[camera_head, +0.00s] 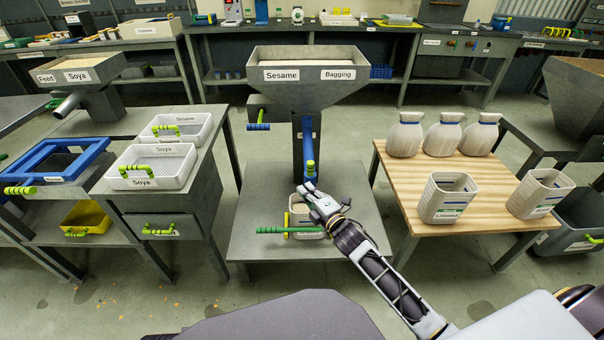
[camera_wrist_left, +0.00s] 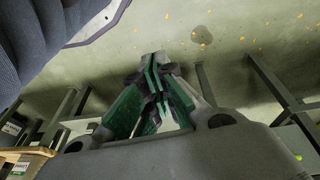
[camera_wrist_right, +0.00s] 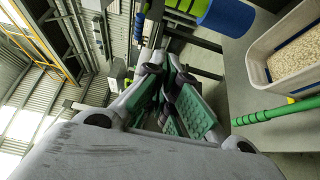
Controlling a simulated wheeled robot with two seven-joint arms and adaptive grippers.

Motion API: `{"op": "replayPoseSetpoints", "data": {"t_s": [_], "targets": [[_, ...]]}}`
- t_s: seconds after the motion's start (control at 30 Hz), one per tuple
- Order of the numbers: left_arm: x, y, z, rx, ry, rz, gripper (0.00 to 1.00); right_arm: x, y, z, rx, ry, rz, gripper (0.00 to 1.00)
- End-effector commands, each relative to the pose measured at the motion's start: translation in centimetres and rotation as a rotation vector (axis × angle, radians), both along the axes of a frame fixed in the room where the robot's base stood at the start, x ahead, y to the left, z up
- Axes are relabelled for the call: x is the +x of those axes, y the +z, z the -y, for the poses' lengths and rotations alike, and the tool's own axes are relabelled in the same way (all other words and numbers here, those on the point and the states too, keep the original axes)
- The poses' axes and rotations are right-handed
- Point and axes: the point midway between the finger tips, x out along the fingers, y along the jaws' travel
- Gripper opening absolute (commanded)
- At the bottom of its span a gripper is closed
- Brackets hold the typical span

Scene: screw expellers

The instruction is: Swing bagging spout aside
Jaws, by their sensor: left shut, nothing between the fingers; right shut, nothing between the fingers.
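The Sesame Bagging hopper (camera_head: 307,90) stands in the centre on a grey column. A blue spout (camera_head: 309,140) runs down its front, with a lime-green ribbed grip (camera_head: 310,169) at its lower end. Its blue end (camera_wrist_right: 226,14) shows at the top of the right wrist view. My right gripper (camera_head: 308,191) is shut and empty, just below the lime grip; I cannot tell whether they touch. A pale container (camera_head: 300,211) sits under the spout, partly hidden by this gripper; grain (camera_wrist_right: 297,55) shows inside it. My left gripper (camera_wrist_left: 157,75) is shut and empty above the floor.
A green rod (camera_head: 282,230) extends left across the container's front. A wooden table (camera_head: 395,180) at right holds several bags and pale bins (camera_head: 447,197). Floor is open between the stands.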

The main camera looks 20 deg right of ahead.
Motion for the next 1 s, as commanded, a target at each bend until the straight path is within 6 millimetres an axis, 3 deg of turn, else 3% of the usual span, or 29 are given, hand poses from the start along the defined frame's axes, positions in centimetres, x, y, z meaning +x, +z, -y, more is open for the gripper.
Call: {"op": "replayPoseSetpoints", "data": {"t_s": [0.37, 1.0], "targets": [[0.0, 0.2, 0.0, -0.002, 0.0, 0.005, 0.0, 0.8, -0.1, -0.2, 0.001, 0.0, 0.0, 0.0], [-0.1, 1.4, 0.3, -0.016, -0.002, 0.025, 0.0, 5.3, -0.1, -1.3, 0.0, -0.001, 0.0, 0.0]]}}
